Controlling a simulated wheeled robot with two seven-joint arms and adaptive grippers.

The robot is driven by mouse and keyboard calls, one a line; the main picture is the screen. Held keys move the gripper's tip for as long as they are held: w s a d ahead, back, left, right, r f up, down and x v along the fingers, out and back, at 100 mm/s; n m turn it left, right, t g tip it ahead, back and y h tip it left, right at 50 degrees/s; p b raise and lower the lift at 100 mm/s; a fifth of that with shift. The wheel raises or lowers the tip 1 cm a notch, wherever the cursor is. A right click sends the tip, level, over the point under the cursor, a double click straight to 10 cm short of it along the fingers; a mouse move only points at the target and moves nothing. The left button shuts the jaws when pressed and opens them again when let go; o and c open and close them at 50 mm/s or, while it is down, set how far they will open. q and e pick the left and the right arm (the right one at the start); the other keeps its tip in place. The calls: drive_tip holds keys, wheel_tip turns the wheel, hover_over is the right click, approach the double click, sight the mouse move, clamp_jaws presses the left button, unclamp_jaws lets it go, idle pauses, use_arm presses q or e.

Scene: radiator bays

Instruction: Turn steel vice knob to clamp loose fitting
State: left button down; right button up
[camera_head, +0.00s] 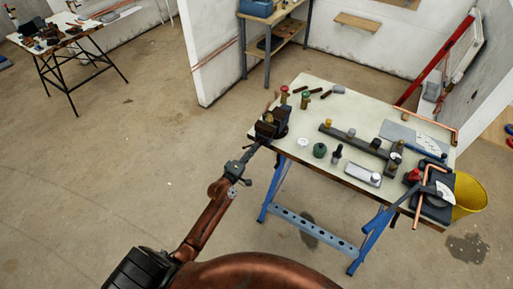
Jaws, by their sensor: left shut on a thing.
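The dark vice (273,123) is at the left corner of the pale-topped workbench (312,121). A small brass-coloured piece (268,118) shows at its jaws; I cannot tell whether it is gripped or loose. My left arm reaches up from the lower left. My left gripper (254,148) is at the near side of the vice, shut on the vice knob, which the fingers mostly hide. My right gripper is not in view.
On the bench are a long dark rail (352,138), a dark green round item (319,150), a small tray (362,174) and bent copper pipe (424,190). A yellow bucket (469,196) stands at the right. Floor left of the bench is clear.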

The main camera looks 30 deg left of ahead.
use_arm(q)
drive_tip(key=m, duration=2.2)
drive_tip(key=shift+f+p, duration=0.2)
drive_tip(key=shift+p, duration=0.2)
drive_tip(key=c, duration=2.1)
unclamp_jaws()
drive_tip(key=shift+o, duration=1.3)
drive_tip(key=shift+s+r, duration=0.1)
drive_tip(key=shift+r, duration=0.05)
